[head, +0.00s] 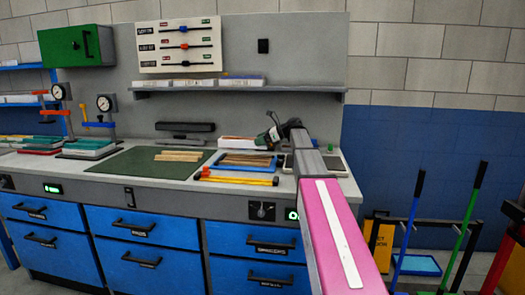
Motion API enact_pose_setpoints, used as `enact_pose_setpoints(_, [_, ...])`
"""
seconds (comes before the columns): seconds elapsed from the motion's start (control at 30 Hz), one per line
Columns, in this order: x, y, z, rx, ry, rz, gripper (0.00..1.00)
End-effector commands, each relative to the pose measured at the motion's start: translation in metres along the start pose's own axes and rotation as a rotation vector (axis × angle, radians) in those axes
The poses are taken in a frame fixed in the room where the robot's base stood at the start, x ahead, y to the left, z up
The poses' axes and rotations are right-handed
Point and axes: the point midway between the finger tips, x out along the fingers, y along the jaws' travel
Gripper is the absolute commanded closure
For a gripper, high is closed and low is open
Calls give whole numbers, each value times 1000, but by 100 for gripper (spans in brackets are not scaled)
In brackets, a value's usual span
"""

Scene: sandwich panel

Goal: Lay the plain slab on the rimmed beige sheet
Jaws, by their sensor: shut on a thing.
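My gripper (265,139) is small and dark at the far end of my arm, over the back of the bench. A pale, flat slab (236,142) meets its left side. The gripper looks shut on this slab, though its fingertips are hard to make out. Beige pieces (178,156) lie on the dark green mat (135,163), left of the gripper. More tan pieces (246,158) lie in a blue tray (232,168) just below the gripper in the picture. I cannot tell which beige piece has a rim.
A yellow bar tool (237,179) lies in front of the tray. Two dial-gauge presses (104,104) stand at the left. A shelf (240,89) overhangs the bench's back. My pink arm link covers the bench's right front. The green mat's left part is bare.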

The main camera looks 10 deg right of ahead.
Motion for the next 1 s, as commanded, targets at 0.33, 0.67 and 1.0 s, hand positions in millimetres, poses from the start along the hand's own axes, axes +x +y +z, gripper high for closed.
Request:
enact_pose_setpoints(0.33, [-2,-7,-23,1,0,1,54])
enact_pose_setpoints(0.67, [9,-7,-49,-1,-1,1,54])
enact_pose_setpoints(1.0, [10,-7,-53,0,-1,0,54])
